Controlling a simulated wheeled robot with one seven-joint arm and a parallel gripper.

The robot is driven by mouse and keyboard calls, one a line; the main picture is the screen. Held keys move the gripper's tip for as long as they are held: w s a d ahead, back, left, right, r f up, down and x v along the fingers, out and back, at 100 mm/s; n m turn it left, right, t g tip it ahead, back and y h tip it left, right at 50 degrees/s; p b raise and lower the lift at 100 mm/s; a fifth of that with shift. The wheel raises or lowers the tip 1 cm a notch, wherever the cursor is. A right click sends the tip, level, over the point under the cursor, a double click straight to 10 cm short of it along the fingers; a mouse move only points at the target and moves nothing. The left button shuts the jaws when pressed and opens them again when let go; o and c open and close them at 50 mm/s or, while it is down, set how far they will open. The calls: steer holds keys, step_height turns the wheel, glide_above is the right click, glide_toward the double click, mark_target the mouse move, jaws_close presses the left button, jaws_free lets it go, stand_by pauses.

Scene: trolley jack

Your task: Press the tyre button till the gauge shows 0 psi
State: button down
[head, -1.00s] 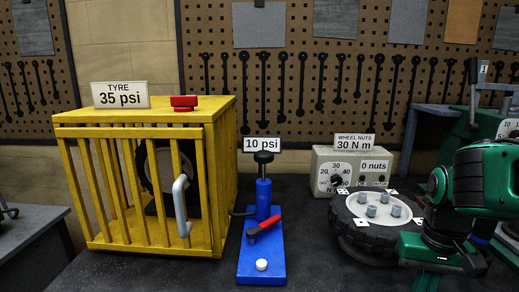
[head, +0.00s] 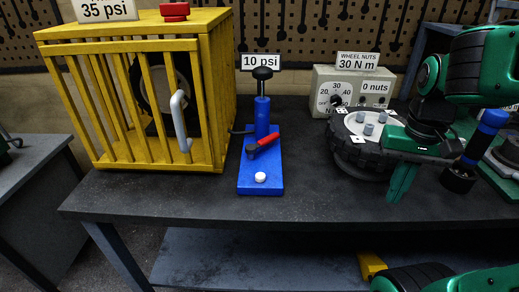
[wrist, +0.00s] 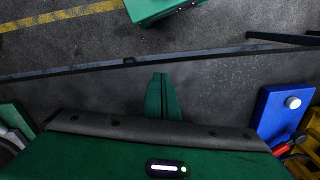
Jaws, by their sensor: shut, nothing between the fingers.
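The tyre sign (head: 105,9) reads 35 psi on the yellow cage (head: 215,90); its top is cut off. A red button (head: 174,11) sits on the cage top, and a dark tyre (head: 150,85) stands behind the bars. Right of the cage is a blue pump (head: 262,175) with a white button (head: 260,177) on its base, a red lever (head: 264,140) and a 10 psi sign (head: 261,62). My gripper (head: 398,198) is shut and empty, pointing down right of the pump, apart from both buttons. In the wrist view its fingers (wrist: 161,80) are together.
A wheel with nuts (head: 350,150) lies behind my gripper, partly hidden by it. The wheel nuts box (head: 350,85) reads 30 N m and 0 nuts. A blue and black tool (head: 480,140) stands at the right. The bench front (head: 200,205) is clear.

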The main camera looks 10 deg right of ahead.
steer(key=w+a+r+n, duration=0.1)
steer(key=w+a+r, duration=0.5)
steer(key=w+a, duration=0.4)
step_height(320, 180, up, 6)
steer(key=n, duration=0.2)
glide_above(260, 175)
steer(key=shift+f, duration=0.1)
step_height(260, 175, down, 14)
steer(key=shift+r, duration=0.1)
